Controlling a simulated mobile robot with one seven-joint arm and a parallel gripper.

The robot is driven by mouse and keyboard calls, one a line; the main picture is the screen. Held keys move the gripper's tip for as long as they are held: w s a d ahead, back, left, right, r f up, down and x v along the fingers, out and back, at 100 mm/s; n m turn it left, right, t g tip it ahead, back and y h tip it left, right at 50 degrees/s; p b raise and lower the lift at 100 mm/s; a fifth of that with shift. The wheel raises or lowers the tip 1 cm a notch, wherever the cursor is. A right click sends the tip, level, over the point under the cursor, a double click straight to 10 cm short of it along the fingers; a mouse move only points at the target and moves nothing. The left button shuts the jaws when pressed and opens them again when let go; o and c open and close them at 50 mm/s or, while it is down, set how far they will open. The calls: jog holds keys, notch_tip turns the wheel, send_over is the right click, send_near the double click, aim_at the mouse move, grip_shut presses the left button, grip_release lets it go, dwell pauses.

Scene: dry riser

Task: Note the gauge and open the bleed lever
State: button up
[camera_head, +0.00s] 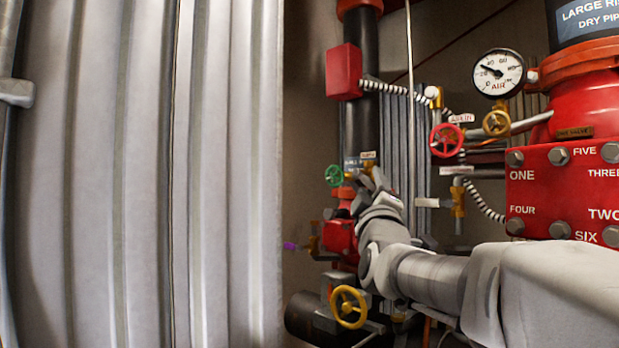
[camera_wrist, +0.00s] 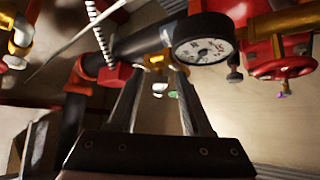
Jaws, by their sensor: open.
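The round white gauge (camera_head: 498,73) marked AIR has a black needle pointing up and left, roughly between the 20 and 40 marks. A gauge (camera_wrist: 203,38) also shows in the wrist view, tilted; its numbers are too small to read. My gripper (camera_head: 371,177) is open, near the brass valve with a small tag (camera_head: 368,160) and the green handwheel. In the wrist view my gripper (camera_wrist: 158,76) has its fingers apart, with a brass fitting (camera_wrist: 155,61) showing between and beyond the tips. I cannot tell whether they touch. Which part is the bleed lever is not clear.
A green handwheel (camera_head: 334,175), red handwheel (camera_head: 447,140) and yellow handwheel (camera_head: 348,307) surround my arm. A purple-tipped handle (camera_head: 291,246) sticks out left. The bolted red housing (camera_head: 560,190) stands right; a corrugated wall (camera_head: 150,180) fills the left.

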jog(key=shift+w+r, duration=0.15)
jog(key=shift+w, duration=0.2)
jog(key=shift+c, duration=0.2)
grip_shut()
